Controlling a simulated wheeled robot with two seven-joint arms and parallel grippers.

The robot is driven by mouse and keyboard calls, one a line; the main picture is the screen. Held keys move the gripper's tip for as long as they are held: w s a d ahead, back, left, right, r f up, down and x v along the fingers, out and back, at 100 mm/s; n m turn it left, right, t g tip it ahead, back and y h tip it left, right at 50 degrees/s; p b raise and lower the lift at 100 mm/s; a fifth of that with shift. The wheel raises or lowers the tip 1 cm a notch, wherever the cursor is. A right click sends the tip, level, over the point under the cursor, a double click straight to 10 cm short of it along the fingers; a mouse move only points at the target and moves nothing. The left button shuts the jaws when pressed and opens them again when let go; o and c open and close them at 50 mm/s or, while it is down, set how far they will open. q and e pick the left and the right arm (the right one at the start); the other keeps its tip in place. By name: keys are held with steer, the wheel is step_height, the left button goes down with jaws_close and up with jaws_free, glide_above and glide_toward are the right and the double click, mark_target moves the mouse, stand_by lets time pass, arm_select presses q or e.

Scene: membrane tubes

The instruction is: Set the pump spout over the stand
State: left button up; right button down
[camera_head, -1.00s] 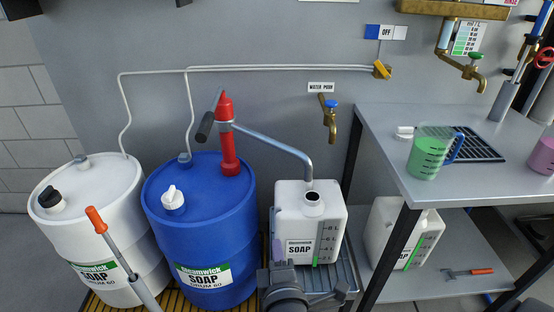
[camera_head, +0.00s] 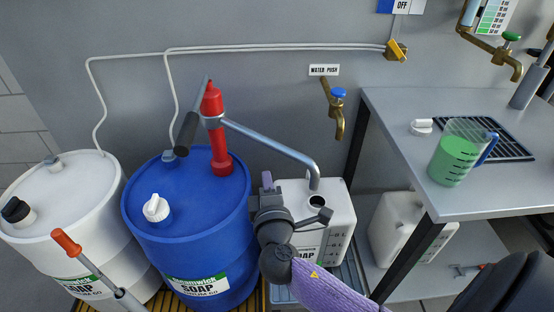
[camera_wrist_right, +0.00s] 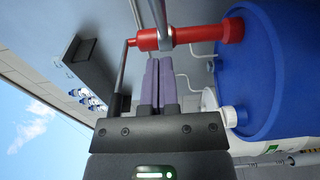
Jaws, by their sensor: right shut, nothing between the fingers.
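The red hand pump (camera_head: 218,135) stands upright on the blue drum (camera_head: 190,205). Its grey spout (camera_head: 270,142) runs right and bends down, its tip just above the open mouth of the white soap canister (camera_head: 338,212). The canister sits on a grey slatted stand (camera_head: 348,285), mostly hidden by the canister and my arm. My right gripper (camera_head: 267,180) is shut and empty, its purple fingertips below the spout in the picture. In the right wrist view the shut fingers (camera_wrist_right: 160,80) point toward the spout pipe (camera_wrist_right: 163,20) and red pump (camera_wrist_right: 185,35); contact cannot be told. My left gripper is out of view.
A white drum (camera_head: 70,200) stands left of the blue one, with an orange-handled tool (camera_head: 68,243) in front. A steel table (camera_head: 400,120) at the right holds a green measuring jug (camera_head: 455,155). A brass tap (camera_head: 337,110) sticks out from the wall behind the canister.

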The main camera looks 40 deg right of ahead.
mark_target(275, 150)
steer(key=w+d, duration=0.2)
steer(key=w+d+b, duration=0.1)
steer(key=w+d, duration=0.1)
steer(key=d, duration=0.1)
steer(key=shift+d, duration=0.1)
